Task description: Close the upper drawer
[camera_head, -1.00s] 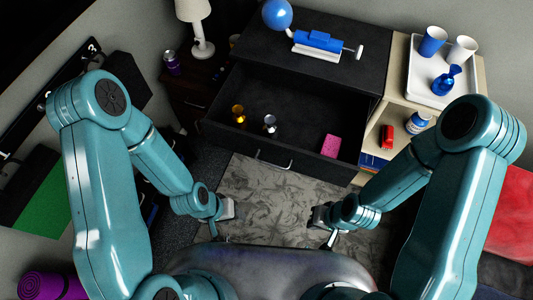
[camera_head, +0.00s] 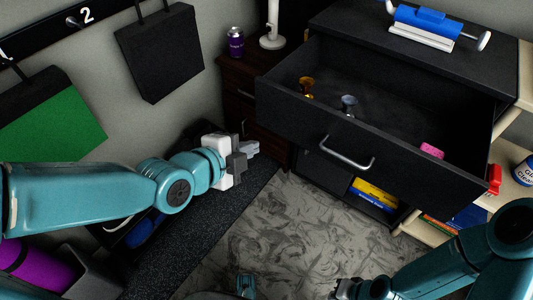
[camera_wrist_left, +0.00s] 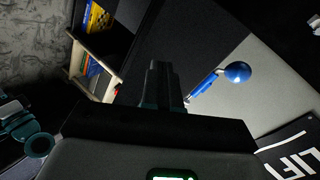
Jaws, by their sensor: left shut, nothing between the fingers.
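The upper drawer (camera_head: 290,114) of the black cabinet (camera_head: 350,18) is pulled well open in the head view, its silver bar handle (camera_head: 347,155) on the front. Inside lie a gold object (camera_head: 306,86), a silver-grey object (camera_head: 348,103) and a pink block (camera_head: 432,150). My left gripper (camera_head: 250,149) is shut and empty, left of the drawer front and apart from it. In the left wrist view its fingers (camera_wrist_left: 160,80) are together. My right gripper (camera_head: 343,289) is at the bottom edge, below the drawer; its fingers are unclear.
A dark wooden nightstand (camera_head: 250,110) with a purple can (camera_head: 236,42) stands left of the cabinet. Books (camera_head: 374,195) sit in an open compartment under the drawer. A pale shelf (camera_head: 515,195) adjoins at right. Patterned floor in front is clear.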

